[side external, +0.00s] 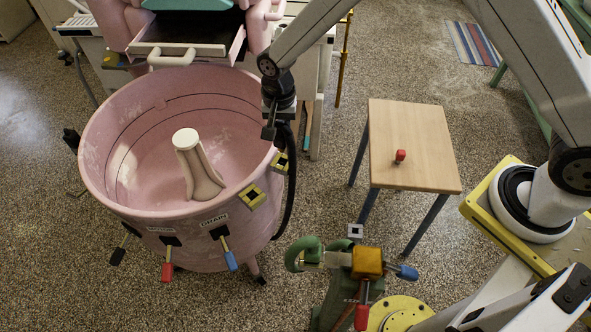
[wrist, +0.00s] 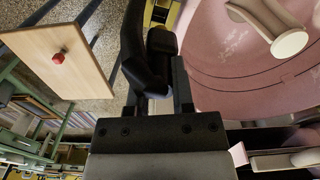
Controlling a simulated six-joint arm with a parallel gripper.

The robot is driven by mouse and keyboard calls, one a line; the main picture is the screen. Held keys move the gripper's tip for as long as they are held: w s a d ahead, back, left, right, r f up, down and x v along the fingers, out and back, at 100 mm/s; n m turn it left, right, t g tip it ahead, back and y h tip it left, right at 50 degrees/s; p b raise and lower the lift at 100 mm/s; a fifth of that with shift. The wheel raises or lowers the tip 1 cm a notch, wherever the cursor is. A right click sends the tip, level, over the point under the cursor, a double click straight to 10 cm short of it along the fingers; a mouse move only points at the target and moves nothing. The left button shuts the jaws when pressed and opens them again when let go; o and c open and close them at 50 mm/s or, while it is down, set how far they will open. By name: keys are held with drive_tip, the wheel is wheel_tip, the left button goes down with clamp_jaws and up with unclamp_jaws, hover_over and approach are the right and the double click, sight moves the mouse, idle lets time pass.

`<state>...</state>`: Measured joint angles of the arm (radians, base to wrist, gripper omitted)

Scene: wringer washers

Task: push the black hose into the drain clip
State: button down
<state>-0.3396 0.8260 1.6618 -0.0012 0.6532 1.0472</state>
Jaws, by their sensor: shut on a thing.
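The black hose (side external: 291,190) hangs in a long curve outside the right wall of the pink tub (side external: 130,200). My gripper (side external: 278,128) is at the tub's right rim, shut on the upper part of the hose. In the wrist view, the thick black hose (wrist: 134,50) shows at the fingers of my gripper (wrist: 158,80), beside the tub wall. Two yellow squares with black centres, one (side external: 280,162) near the hose and one (side external: 252,196) further left, sit on the tub's outside. A DRAIN label is below them. I cannot make out the drain clip for certain.
A cream agitator (side external: 200,172) stands inside the tub. Coloured levers (side external: 229,255) stick out at its front. A wooden stool (side external: 410,145) with a red object (side external: 400,156) stands at right. A green vise-like fixture (side external: 335,290) stands at front. Speckled floor lies open between tub and stool.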

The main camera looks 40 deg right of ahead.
sight(282, 148)
drive_tip(key=shift+f, duration=1.75)
drive_tip(key=shift+f, duration=1.55)
idle(3.4)
drive_tip(key=shift+s+f, duration=0.1)
drive_tip(key=shift+f, duration=0.2)
idle(0.8)
